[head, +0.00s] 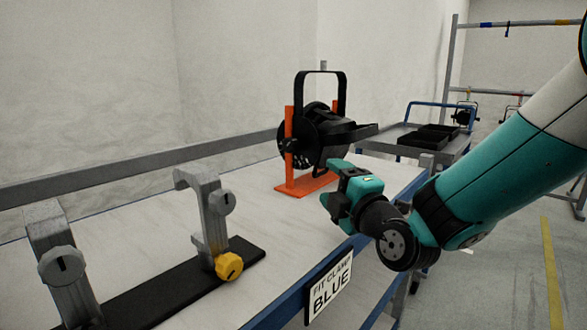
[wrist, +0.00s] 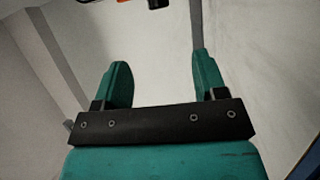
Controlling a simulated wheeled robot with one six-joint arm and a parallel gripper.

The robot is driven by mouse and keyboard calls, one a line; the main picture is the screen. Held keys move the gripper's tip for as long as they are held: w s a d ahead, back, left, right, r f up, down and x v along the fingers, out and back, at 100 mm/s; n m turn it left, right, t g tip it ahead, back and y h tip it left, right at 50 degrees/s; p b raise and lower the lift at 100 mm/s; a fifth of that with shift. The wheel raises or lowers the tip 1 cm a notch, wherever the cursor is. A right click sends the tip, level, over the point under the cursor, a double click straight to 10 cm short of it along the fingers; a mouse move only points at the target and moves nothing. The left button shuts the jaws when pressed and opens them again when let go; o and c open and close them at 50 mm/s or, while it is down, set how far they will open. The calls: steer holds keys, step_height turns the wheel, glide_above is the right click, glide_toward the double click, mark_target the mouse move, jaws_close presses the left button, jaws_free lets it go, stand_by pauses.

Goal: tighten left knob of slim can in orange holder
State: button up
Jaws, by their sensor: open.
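A slim black can (head: 322,140) with a raised black yoke sits in an orange holder (head: 305,187) on the cart top. A small dark knob (head: 290,146) shows on the left side of the can, by the holder's left upright. My gripper (head: 333,188) is in front of the holder and to its right, apart from the can, with its fingers pointing left. In the wrist view the gripper (wrist: 160,62) is open with nothing between its fingers. Only a sliver of orange and a dark piece show at that view's top edge. The can's right-side knob is not visible.
Two grey clamps stand on a black strip (head: 180,285) at the front left; one has a yellow knob (head: 228,267). A sign (head: 330,290) reading "FIT CLAMP BLUE" hangs on the cart's blue edge. A second cart with black trays (head: 430,138) stands behind.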

mark_target(294, 148)
steer(key=p+x, duration=0.4)
steer(key=x, duration=1.3)
steer(key=shift+w+r, duration=0.15)
steer(key=shift+w, duration=0.05)
